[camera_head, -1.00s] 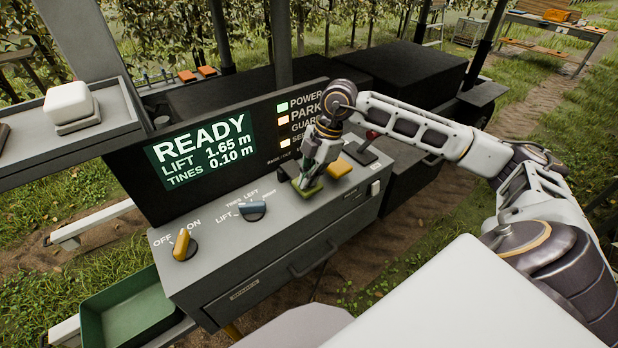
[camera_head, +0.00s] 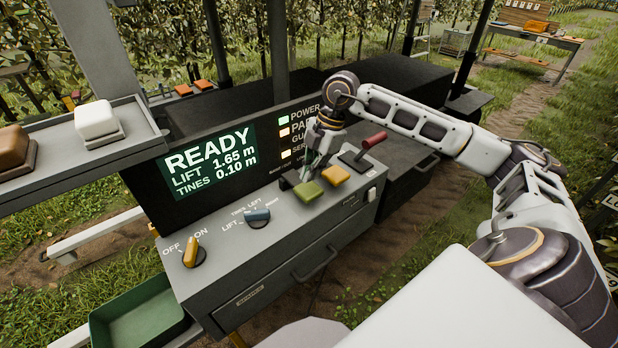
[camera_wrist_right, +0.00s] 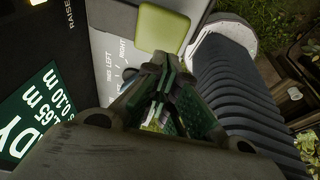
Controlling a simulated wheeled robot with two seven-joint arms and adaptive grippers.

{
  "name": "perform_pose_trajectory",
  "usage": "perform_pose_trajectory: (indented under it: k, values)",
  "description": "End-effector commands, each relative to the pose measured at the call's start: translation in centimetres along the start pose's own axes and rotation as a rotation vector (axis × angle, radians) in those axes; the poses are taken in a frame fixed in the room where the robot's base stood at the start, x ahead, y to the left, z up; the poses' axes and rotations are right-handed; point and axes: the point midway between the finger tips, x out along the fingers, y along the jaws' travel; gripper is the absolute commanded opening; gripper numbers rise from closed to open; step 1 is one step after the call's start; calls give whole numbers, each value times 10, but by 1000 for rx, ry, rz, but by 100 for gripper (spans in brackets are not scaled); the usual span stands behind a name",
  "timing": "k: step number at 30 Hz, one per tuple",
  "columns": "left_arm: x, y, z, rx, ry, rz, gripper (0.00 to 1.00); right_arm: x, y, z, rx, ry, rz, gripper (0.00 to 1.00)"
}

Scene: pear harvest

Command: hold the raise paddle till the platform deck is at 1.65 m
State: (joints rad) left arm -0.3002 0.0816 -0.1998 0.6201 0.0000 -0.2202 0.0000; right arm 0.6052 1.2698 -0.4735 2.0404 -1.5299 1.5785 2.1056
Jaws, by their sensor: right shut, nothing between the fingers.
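The display (camera_head: 211,160) reads READY, LIFT 1.65 m and TINES 0.10 m. A green paddle (camera_head: 308,192) and a yellow paddle (camera_head: 336,174) sit side by side on the grey console top. My right gripper (camera_head: 309,172) is shut and empty, just behind and above the green paddle, which is now largely uncovered. In the right wrist view the green paddle (camera_wrist_right: 163,28) lies beyond the shut fingertips (camera_wrist_right: 158,78), with a gap seeming to show between them. RAISE lettering shows on the panel there. My left gripper is not in view.
A red-knobbed lever (camera_head: 374,141) stands right of the paddles. A blue selector (camera_head: 258,217) and a yellow OFF/ON knob (camera_head: 193,253) are on the console's left. A shelf (camera_head: 90,165) juts out at left. A green bin (camera_head: 142,312) is below.

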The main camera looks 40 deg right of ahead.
Motion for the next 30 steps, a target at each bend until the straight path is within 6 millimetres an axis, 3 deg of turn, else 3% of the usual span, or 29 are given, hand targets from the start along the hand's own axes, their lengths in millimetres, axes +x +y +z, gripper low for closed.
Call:
perform_pose_trajectory:
  k: [18, 30]
  values:
    - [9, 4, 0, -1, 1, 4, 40, -66, 3, 0, 0, 0, 1, 0]
    - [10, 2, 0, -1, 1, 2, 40, -86, 3, 0, 1, 0, -1, 0]
